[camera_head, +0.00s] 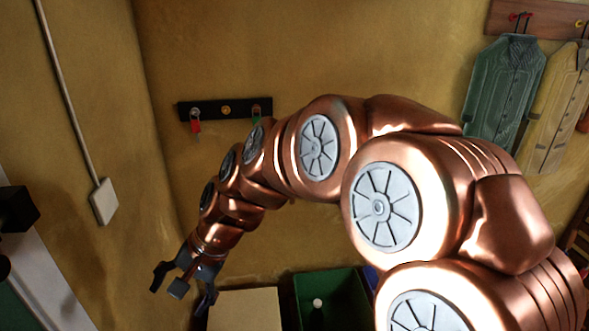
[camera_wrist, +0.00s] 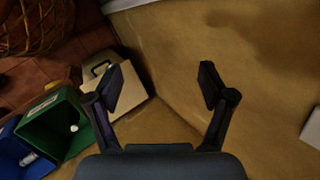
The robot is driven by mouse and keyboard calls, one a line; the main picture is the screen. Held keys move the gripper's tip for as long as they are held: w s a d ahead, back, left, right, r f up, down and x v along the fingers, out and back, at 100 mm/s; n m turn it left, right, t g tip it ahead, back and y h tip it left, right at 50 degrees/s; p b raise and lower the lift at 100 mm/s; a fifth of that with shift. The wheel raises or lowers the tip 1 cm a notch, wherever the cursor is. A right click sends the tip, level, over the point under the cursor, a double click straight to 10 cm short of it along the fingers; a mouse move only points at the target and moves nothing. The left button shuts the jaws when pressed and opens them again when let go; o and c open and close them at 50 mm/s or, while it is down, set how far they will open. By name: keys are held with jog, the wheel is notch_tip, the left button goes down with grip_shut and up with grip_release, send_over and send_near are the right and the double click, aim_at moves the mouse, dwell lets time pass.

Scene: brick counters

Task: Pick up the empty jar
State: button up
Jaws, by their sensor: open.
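I cannot make out a jar for certain in either view. A small whitish object (camera_head: 318,303) lies inside a green bin (camera_head: 298,300); it also shows in the wrist view (camera_wrist: 74,128), too small to identify. A pale item (camera_wrist: 29,159) in a blue bin (camera_wrist: 12,150) is also unclear. My gripper (camera_head: 182,288) is open and empty at the lower left in the head view, to the left of a tan box (camera_head: 245,312).
The tan box (camera_wrist: 130,92) stands beside the green bin (camera_wrist: 62,112) against the wall. A wicker basket (camera_wrist: 35,25) is at the upper left of the wrist view. A key rack (camera_head: 225,109) and hanging coats (camera_head: 503,92) are on the wall. A white wall box (camera_head: 104,201) is at left.

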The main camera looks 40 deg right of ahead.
jog(key=w+d+r+m+t+h, duration=0.1)
jog(key=w+d+r+m+t, duration=0.25)
jog(key=w+d+m, duration=0.5)
jog(key=w+d+r+m+t, duration=0.35)
jog(key=w+d+m, duration=0.25)
jog(key=d, duration=0.6)
jog(key=s+d+f+m+t+h, duration=0.15)
jog(key=d+m+h, duration=0.4)
jog(key=d, duration=0.75)
jog(key=s+d+m+t+h, duration=0.1)
jog(key=d+m+t+h, duration=0.1)
jog(key=d+m, duration=0.85)
jog(key=shift+w+d+f+n+p, duration=0.3)
jog(key=shift+w+d+f+n, duration=0.3)
jog(key=shift+w, duration=0.5)
jog(key=shift+w+d+f+n+p, duration=0.35)
jog(key=shift+w+d, duration=0.3)
jog(key=shift+w, duration=0.45)
jog(key=shift+w+d+f+n+p, duration=0.3)
jog(key=shift+w+d+f+n, duration=0.3)
jog(key=shift+w, duration=0.5)
jog(key=shift+r, duration=0.15)
jog(key=shift+c, duration=0.3)
jog(key=c, duration=1.3)
